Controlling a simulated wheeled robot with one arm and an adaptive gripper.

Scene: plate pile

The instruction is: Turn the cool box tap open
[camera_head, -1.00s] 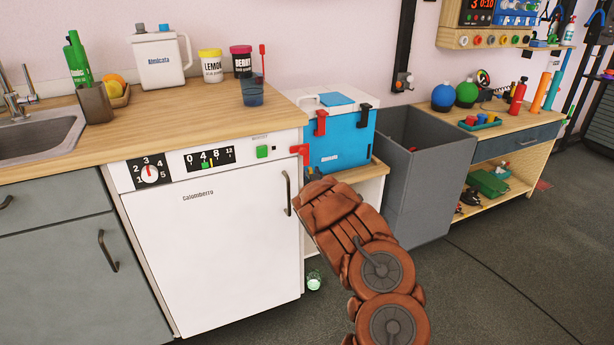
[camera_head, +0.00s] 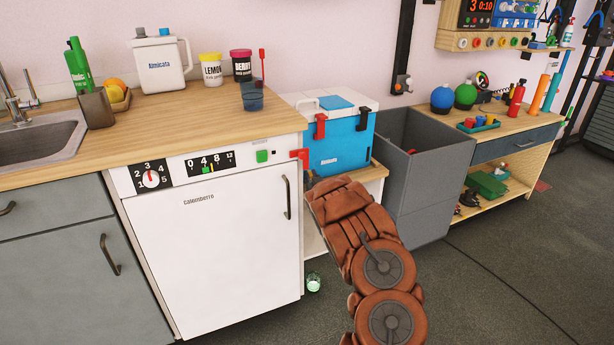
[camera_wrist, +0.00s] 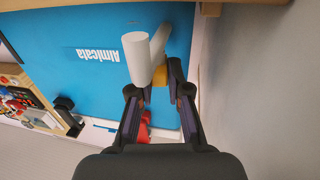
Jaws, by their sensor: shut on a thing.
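The cool box (camera_head: 345,145) is blue with a white lid and stands on a low wooden shelf beside the white fridge. In the wrist view its blue wall (camera_wrist: 75,70) fills the upper middle, with its lettering upside down. A tap with white cylindrical parts (camera_wrist: 137,60) and a small yellow part stands out from that wall. My gripper (camera_wrist: 157,82) is shut on the tap, with the yellow part between its fingertips. In the head view my brown arm covers the fingers and the tap.
The fridge (camera_head: 215,245) and counter are close on the left. A grey open bin (camera_head: 418,190) stands just right of the cool box. Dark floor is free at the lower right.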

